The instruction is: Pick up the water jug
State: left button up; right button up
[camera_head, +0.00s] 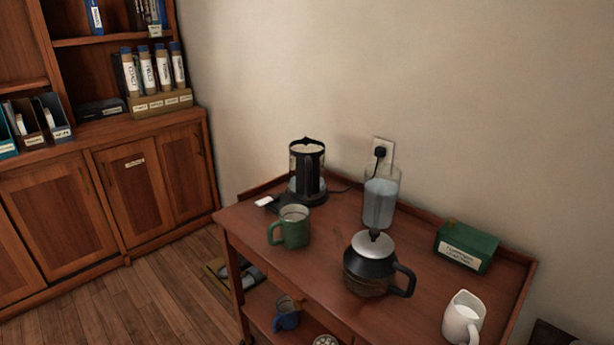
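A clear container of water (379,205), which looks like the water jug, stands upright at the back of the wooden cart's top (335,240), near the wall. Its lower front is partly hidden by a dark teapot with a grey lid (369,270) in front of it. No handle shows clearly on the container. Neither of my grippers is in view.
A black kettle-like appliance (307,172) and a green mug (290,228) stand left of the water. A green box (466,247) and a white pitcher (462,319) are to the right. A wall socket with a plug (380,152) is behind. A blue mug (286,313) is on the lower shelf.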

aim_at(379, 202)
jog(key=z, duration=0.3)
jog(key=i+j+z, duration=0.2)
jog(key=z, duration=0.2)
jog(key=i+j+z, duration=0.2)
jog(key=z, duration=0.2)
jog(key=i+j+z, duration=0.1)
jog(key=j+z, duration=0.3)
jog(key=i+j, duration=0.1)
jog(key=j, duration=0.3)
